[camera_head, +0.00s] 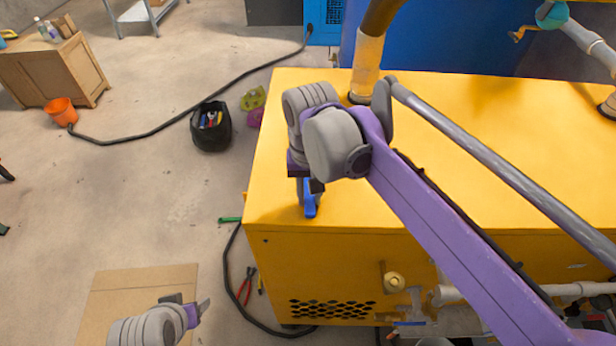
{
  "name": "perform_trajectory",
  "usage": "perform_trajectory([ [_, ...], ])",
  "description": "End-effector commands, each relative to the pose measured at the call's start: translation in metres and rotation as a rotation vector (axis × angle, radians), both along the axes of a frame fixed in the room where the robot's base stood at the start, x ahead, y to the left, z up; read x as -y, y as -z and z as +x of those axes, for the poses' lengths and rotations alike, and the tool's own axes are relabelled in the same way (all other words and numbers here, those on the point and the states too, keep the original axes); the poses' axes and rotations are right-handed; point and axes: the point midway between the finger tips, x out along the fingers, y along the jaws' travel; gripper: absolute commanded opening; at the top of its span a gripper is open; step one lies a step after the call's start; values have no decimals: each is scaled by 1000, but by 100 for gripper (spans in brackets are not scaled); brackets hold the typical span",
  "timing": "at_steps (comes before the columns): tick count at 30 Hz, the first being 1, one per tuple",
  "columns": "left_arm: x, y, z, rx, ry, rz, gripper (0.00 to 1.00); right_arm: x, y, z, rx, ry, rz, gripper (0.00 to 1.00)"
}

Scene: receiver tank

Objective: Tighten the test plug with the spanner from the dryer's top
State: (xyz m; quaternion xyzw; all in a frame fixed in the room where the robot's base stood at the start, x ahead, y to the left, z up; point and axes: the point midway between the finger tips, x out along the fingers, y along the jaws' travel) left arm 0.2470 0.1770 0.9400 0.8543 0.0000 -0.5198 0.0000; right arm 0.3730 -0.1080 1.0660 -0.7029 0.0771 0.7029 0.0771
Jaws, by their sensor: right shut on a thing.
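The yellow dryer (440,165) fills the right half of the head view, and its flat top is visible. My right gripper (309,188) reaches in from the right over the top's front left corner. It is shut on a small blue thing (310,203), seemingly the spanner's handle; the gripper hides the rest. My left gripper (196,308) is low at the left, above the floor, with nothing seen in it; its jaw state is unclear. A round brass fitting (394,282) sits on the dryer's front face; I cannot tell if it is the test plug.
A vertical pipe (367,65) rises from the dryer's top. Pipes (460,292) run along the lower right. A cardboard sheet (140,290), red pliers (246,286), a black tool bucket (211,127) and a hose (160,128) lie on the floor. The left floor is mostly clear.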

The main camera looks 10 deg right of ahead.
Motion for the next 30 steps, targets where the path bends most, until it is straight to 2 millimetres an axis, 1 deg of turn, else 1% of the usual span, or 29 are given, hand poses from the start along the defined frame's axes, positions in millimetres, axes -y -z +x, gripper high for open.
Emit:
perform_trajectory([
  [16,0,0,0,0,0,0,64,0,0,0,-1,0,0,0],
  [19,0,-2,1,2,0,0,64,0,-3,0,0,0,0,0],
  [23,0,-13,5,9,0,0,64,0,-15,1,2,0,1,0],
  [30,0,-38,15,29,0,0,64,0,-46,1,4,0,0,0],
])
